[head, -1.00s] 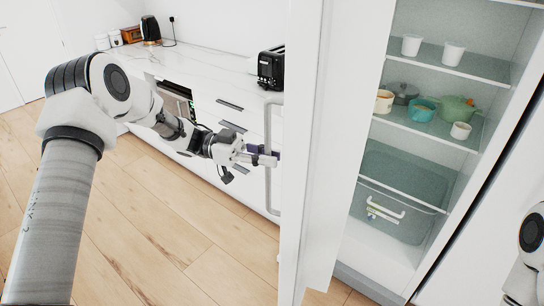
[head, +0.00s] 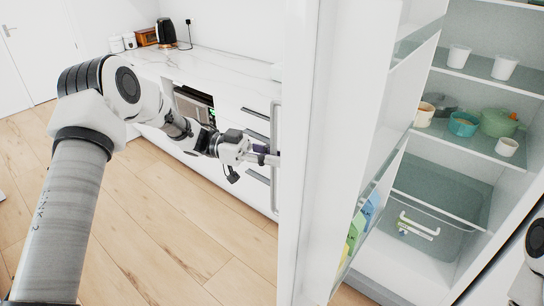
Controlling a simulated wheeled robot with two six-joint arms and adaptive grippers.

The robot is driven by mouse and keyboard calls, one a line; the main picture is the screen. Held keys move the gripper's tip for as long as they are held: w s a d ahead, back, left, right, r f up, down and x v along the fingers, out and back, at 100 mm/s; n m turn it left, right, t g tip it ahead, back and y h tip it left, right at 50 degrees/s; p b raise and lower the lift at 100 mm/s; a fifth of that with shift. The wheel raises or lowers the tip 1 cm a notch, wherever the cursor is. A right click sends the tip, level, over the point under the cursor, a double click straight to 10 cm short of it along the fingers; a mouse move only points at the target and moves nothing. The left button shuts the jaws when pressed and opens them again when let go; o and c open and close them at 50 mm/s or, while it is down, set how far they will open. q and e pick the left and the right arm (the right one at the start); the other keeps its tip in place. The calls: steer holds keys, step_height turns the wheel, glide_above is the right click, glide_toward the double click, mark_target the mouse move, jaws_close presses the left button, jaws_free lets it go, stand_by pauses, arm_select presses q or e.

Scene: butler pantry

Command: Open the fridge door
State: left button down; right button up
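The fridge door (head: 330,130) stands open, seen nearly edge-on in the middle of the head view, with its inner shelves facing right. Its long vertical handle (head: 274,125) is on the left, outer side. My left gripper (head: 264,157) is at the handle, its fingers closed around the bar at about mid-height. The exact finger contact is small in the picture. The fridge interior (head: 440,180) is exposed on the right. My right gripper is out of view; only part of my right arm shows at the lower right edge.
Inside the fridge are white cups (head: 504,67), a teal pot (head: 463,124), a green pot (head: 499,122) and a clear drawer (head: 425,220). Cartons (head: 356,232) stand in the door shelf. A marble counter (head: 225,75) with drawers lies behind the door. The wooden floor (head: 170,235) at left is clear.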

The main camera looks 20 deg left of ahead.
arm_select(q)
steer(key=c, duration=1.1)
jaws_free()
steer(key=shift+c, duration=0.2)
steer(key=a, duration=1.2)
steer(key=shift+s, duration=0.35)
